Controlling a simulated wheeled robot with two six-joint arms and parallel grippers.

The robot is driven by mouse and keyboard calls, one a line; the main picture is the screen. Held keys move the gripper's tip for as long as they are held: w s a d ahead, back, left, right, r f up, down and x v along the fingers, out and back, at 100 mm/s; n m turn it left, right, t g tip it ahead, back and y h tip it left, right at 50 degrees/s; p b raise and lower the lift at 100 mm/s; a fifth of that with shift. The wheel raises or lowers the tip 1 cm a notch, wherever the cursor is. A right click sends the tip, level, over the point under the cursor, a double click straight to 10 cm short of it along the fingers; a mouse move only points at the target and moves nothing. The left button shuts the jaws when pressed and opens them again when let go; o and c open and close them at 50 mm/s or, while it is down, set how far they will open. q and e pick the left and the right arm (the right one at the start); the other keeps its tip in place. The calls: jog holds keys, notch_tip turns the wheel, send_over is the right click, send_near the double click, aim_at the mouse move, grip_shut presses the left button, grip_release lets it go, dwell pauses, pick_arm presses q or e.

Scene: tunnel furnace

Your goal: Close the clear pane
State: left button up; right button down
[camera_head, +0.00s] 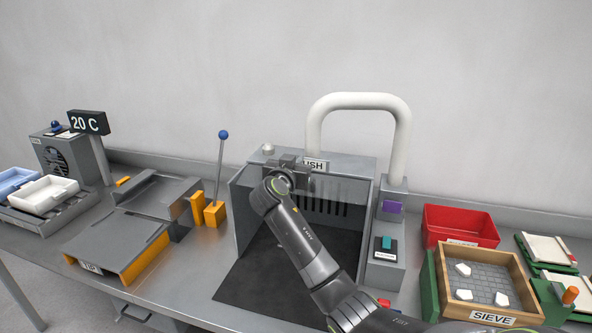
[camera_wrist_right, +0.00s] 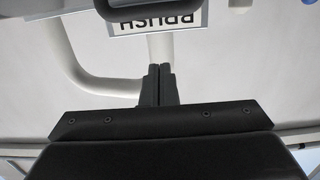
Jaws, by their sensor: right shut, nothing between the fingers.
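The grey booth (camera_head: 367,170) with a BRUSH sign (camera_head: 316,165) stands at the middle of the bench, its front open above a dark mat. A faint see-through band (camera_head: 345,192) crosses the upper part of its opening and looks like the clear pane; its edges are hard to make out. My right gripper (camera_head: 287,163) is at the booth's top front edge, just left of the sign, and hides part of it. In the right wrist view its fingers (camera_wrist_right: 158,86) are together and empty, with the sign beyond. I cannot tell whether they touch the pane. My left gripper is out of view.
A white pipe (camera_head: 358,101) rises behind the booth. A control post with a teal switch (camera_head: 387,243) stands on its right, beside a red bin (camera_head: 460,226) and a wooden sieve (camera_head: 527,312). A blue-knobbed lever (camera_head: 221,158) stands to the left.

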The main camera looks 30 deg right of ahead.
jog(key=f, duration=0.1)
jog(key=f+p, duration=0.2)
jog(key=shift+s+a+f, duration=0.2)
jog(key=shift+a+f, duration=0.05)
jog(key=shift+f, duration=0.15)
